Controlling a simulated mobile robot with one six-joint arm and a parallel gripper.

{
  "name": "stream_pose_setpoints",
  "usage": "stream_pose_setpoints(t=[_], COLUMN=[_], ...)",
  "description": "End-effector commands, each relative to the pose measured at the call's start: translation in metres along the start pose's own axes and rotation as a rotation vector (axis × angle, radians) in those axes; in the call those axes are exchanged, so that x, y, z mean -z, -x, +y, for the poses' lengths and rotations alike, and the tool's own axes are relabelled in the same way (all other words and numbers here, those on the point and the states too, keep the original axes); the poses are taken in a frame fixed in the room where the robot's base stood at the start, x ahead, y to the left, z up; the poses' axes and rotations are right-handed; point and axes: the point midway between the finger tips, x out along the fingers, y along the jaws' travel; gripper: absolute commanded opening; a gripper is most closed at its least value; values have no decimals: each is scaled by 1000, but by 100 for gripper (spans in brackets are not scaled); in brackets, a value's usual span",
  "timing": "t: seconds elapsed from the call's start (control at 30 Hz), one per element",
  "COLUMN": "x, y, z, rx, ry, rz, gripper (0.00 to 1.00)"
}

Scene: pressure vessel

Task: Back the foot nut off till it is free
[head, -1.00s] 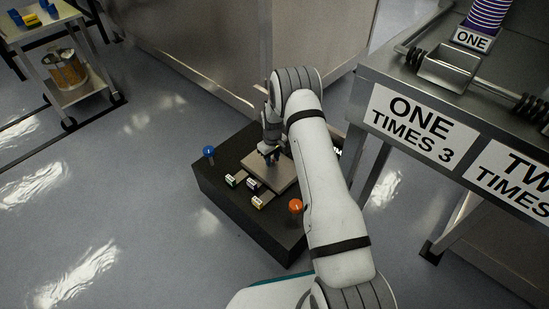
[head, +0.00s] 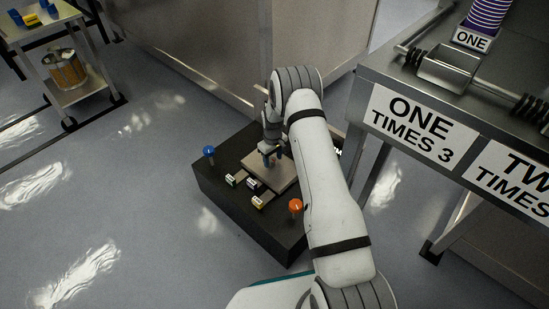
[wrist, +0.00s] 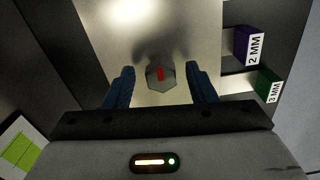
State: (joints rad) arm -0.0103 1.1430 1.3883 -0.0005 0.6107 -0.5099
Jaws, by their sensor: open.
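The foot nut (wrist: 160,76) is a grey hexagonal nut with a red mark on top. In the wrist view it stands on a bright metal plate (wrist: 150,20). My gripper (wrist: 161,84) is open, with one blue finger on each side of the nut and a visible gap on both sides. In the head view my gripper (head: 270,158) points down over the plate (head: 282,177) on the dark block; the nut cannot be made out there.
Small labelled blocks sit beside the plate, among them a purple 2 MM block (wrist: 250,46) and a green 3 MM block (wrist: 264,86). A blue knob (head: 209,151) and an orange knob (head: 295,205) stand on the dark block (head: 240,205). A metal bench (head: 370,75) stands right.

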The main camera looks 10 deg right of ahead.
Motion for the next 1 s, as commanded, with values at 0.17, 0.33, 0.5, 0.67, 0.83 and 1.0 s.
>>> stream_pose_setpoints(t=[0.17, 0.33, 0.5, 0.67, 0.83, 1.0], x=[1, 1, 1, 1, 1, 1], y=[23, 53, 74, 76, 75, 76], z=[0, 1, 1, 1, 1, 1], rx=[-1, -1, -1, 0, 0, 0], ry=[0, 0, 0, 0, 0, 0], rz=[2, 1, 0, -1, -1, 0], gripper=[51, 51, 51, 51, 51, 51])
